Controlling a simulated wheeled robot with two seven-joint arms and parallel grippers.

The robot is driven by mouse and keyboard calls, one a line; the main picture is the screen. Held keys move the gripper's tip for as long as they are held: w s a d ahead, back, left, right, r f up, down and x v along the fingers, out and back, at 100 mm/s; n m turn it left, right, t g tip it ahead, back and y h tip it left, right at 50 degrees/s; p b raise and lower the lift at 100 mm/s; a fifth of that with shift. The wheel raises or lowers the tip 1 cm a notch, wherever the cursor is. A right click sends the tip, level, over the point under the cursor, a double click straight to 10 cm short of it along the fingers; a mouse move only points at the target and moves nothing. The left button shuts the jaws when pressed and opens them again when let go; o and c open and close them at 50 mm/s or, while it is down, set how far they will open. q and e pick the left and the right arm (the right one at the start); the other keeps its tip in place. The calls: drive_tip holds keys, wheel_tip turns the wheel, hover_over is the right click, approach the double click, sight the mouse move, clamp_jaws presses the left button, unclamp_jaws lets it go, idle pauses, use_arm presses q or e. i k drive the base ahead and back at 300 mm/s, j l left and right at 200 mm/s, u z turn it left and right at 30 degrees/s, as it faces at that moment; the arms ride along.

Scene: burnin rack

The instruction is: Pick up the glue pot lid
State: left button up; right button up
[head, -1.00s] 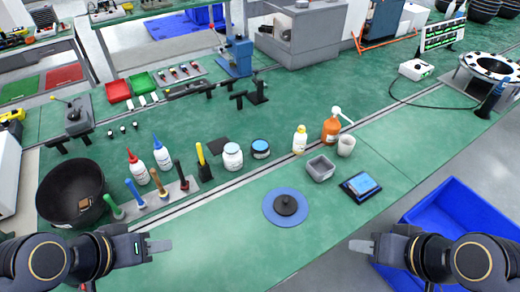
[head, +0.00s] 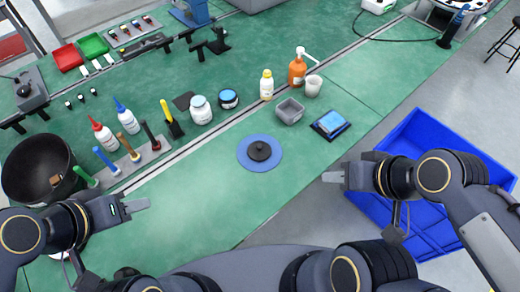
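A dark round lid with a raised knob (head: 260,151), which looks like the glue pot lid, lies on a round blue mat (head: 260,167) near the front edge of the green bench. My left gripper (head: 136,206) is over the bench, left of and nearer than the lid, and touches nothing I can see. My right gripper (head: 334,177) is to the right of the lid, by the bench's front edge, apart from it. Both grippers show nearly side-on, so their finger gap is unclear. No held object shows in either.
A grey square tub (head: 289,111), an orange pump bottle (head: 297,72) and a dark box with a blue top (head: 330,124) stand behind the lid. A large black bowl (head: 38,168) is at left. A blue crate (head: 430,128) is below right. The bench around the mat is clear.

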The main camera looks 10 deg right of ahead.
sight(259, 152)
drive_tip(key=l+u, duration=0.3)
drive_tip(key=u, duration=0.2)
drive_tip(key=l+u, duration=0.35)
drive_tip(key=u, duration=0.15)
drive_tip(key=k+l+u, duration=0.1)
drive_tip(key=l+u, duration=0.15)
drive_tip(key=u, duration=0.2)
